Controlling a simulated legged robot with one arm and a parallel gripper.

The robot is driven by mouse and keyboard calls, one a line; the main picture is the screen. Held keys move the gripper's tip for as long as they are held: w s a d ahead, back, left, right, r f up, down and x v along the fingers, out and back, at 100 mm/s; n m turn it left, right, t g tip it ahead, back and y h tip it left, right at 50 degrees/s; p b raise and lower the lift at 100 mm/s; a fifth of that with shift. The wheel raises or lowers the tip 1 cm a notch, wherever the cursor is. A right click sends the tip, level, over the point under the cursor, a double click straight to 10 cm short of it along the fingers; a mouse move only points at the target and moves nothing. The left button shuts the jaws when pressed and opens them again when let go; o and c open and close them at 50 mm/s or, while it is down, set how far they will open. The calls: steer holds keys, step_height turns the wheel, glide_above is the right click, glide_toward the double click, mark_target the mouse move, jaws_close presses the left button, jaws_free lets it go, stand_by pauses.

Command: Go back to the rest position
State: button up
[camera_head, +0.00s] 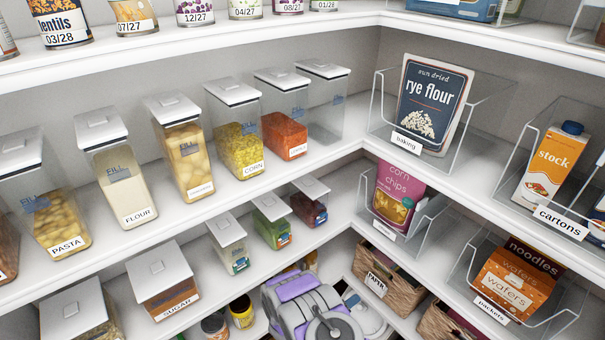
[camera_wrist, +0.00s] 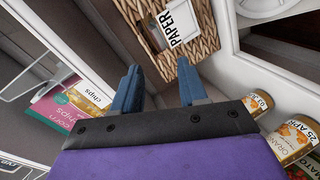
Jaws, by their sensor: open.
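My gripper shows in the wrist view (camera_wrist: 158,88), with two blue fingers spread apart and nothing between them. It points toward a woven basket (camera_wrist: 203,32) labelled PAPER, which also shows in the head view (camera_head: 400,284). In the head view my purple and grey arm stands at the bottom centre, low in the shelf corner, in front of the lower shelves. The fingers are hidden there by the arm.
A corn chips bag (camera_head: 396,198) stands in a clear bin above the basket. Jars (camera_wrist: 291,138) sit close to my gripper's right in the wrist view. Lidded containers, such as the sugar one (camera_head: 165,283), line the left shelves. A wafers packet (camera_head: 512,283) sits at the right.

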steer(key=w+a+r+m+y, duration=0.2)
steer(key=w+a+r+y, duration=0.2)
steer(key=w+a+r, duration=0.15)
steer(key=s+a+r+m+g+y, duration=0.15)
steer(key=a+r+y, duration=0.25)
steer(key=r, duration=0.6)
steer(key=s+a+r+n+g+y, duration=0.1)
steer(key=s+a+r+g+y, duration=0.2)
steer(key=r, duration=0.8)
steer(key=s+d+r+g+y, duration=0.1)
steer(key=s+r, duration=0.5)
steer(key=s, duration=0.3)
steer(key=s+d+r+g+y, duration=0.1)
steer(key=s+r+g, duration=0.1)
steer(key=s+r, duration=0.55)
steer(key=s+d+r+m+g+h, duration=0.1)
steer(key=s+d, duration=0.3)
steer(key=s, duration=0.8)
steer(key=s+d+r+m+g+h, duration=0.1)
steer(key=s+d+r+g, duration=0.2)
steer(key=s, duration=0.9)
steer(key=shift+s+d+r, duration=0.2)
steer(key=shift+s+d, duration=0.2)
steer(key=shift+d, duration=0.3)
